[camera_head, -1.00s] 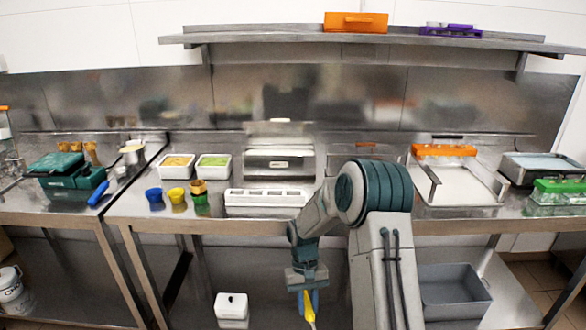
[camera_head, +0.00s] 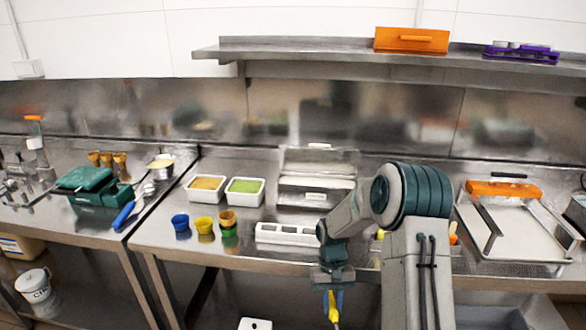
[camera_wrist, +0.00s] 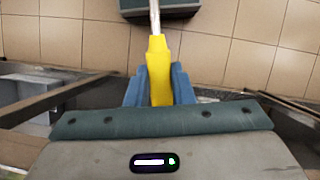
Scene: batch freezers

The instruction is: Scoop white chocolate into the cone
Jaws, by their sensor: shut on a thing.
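My gripper (camera_head: 333,299) hangs low in front of the counter. It is shut on the yellow handle (camera_wrist: 159,75) of a tool whose metal shaft points away in the wrist view; its far end is out of view. A waffle cone (camera_head: 227,218) stands in a green holder (camera_head: 230,236) on the middle counter, left of my arm. White tubs with an orange-tan filling (camera_head: 207,183) and a green filling (camera_head: 244,186) stand behind it. A metal pot with pale cream contents (camera_head: 160,163) stands on the left counter. I cannot tell which holds white chocolate.
Blue cups (camera_head: 181,224) and yellow cups (camera_head: 204,227) stand left of the cone. A blue-handled scoop (camera_head: 124,214) lies on the left counter near a green box (camera_head: 97,188) with several cones (camera_head: 107,159). A white slotted holder (camera_head: 289,234) lies right of the cone.

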